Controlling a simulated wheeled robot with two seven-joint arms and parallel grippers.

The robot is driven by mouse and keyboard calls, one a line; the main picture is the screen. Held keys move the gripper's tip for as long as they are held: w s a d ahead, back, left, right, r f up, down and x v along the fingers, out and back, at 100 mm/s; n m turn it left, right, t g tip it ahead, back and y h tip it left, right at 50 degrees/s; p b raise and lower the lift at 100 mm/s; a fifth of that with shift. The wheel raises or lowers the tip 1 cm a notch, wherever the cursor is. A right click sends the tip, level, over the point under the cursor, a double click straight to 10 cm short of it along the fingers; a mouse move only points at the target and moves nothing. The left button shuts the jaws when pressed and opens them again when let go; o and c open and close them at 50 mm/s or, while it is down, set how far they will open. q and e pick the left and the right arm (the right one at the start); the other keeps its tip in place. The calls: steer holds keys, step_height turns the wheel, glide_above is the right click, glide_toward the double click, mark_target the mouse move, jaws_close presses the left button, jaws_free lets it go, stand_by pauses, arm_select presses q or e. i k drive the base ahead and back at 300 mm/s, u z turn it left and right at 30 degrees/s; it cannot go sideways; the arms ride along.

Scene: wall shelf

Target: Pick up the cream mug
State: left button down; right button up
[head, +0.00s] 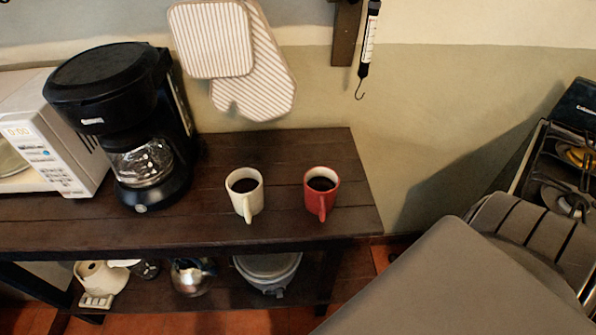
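The cream mug (254,203) stands upright on the dark wooden shelf top (90,233), near its front right part. It holds dark liquid, and its handle points toward the front edge. A red mug (331,199) with dark liquid stands just to its right, apart from it, handle also toward the front. Neither of my grippers shows in the head view. A large grey part at the lower right looks like part of my arm, but no fingers are visible on it.
A black coffee maker (110,85) with a glass carafe stands left of the cream mug, beside a white microwave (62,150). Striped oven mitts (255,85) and a hanging scale (369,40) hang behind. A lower shelf holds pots. A stove (545,165) is at right.

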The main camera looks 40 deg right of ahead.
mark_target(244, 185)
steer(key=z, duration=0.45)
steer(key=k, duration=0.55)
steer(key=z, duration=0.75)
steer(key=i, duration=0.9)
steer(key=u, duration=0.6)
